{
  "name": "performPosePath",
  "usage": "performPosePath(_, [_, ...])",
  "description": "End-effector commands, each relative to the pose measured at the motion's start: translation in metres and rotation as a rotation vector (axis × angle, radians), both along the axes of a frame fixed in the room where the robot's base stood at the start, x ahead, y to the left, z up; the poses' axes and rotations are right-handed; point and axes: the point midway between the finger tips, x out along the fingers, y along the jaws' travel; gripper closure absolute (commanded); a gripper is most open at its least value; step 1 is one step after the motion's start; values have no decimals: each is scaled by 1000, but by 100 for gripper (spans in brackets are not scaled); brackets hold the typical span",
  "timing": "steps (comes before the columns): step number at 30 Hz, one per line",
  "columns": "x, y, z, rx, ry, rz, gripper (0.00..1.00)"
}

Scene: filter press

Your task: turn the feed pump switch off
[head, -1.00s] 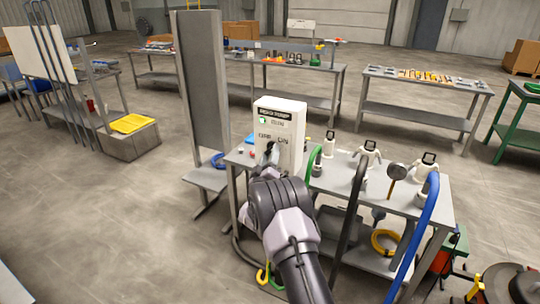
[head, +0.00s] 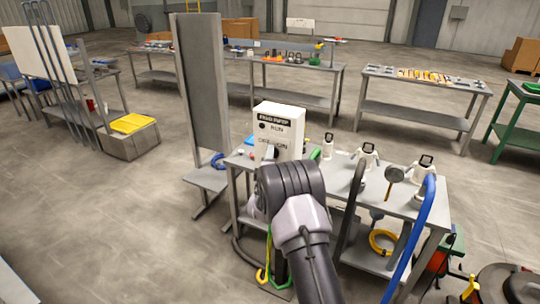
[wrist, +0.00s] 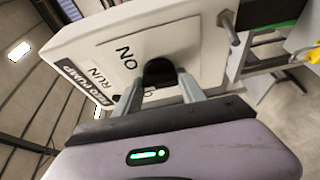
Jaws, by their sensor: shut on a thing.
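The white feed pump box (head: 279,133) stands on the grey table, with RUN, OFF and ON lettering on its front. It also fills the upper part of the wrist view (wrist: 190,38). The dark switch knob (wrist: 158,70) is between the fingers of my gripper (wrist: 160,82), which is shut on it. The knob's exact pointing is hard to tell, because the fingers cover part of it and of the lettering. The run lamp (head: 262,126) looks dark in the head view. My wrist hides the lower part of the box there.
A tall grey panel (head: 200,85) stands close to the left of the box. Open floor lies at the left.

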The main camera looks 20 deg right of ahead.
Motion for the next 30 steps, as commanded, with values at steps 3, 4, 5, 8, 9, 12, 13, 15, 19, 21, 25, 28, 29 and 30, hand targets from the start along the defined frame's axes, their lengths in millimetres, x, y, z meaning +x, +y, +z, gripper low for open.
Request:
performPosePath(3, [0,0,5,-65,86,0,93])
performPosePath(4, [0,0,6,-82,109,0,93])
performPosePath(5, [0,0,6,-101,131,0,93])
performPosePath(8, [0,0,7,-157,206,0,93])
performPosePath(9, [0,0,8,-180,235,0,94])
performPosePath(12, [0,1,9,-238,308,1,93])
performPosePath(13, [1,1,9,-254,330,0,93])
performPosePath(15, [1,1,10,-292,377,1,93])
performPosePath(19, [1,2,10,-355,458,1,93])
performPosePath(21, [1,2,10,-385,497,1,93])
performPosePath(25, [2,2,10,-434,558,1,93])
performPosePath(28, [2,1,9,-462,595,0,93])
performPosePath(29, [2,2,9,-470,604,0,93])
performPosePath(30, [2,2,8,-478,614,0,93])
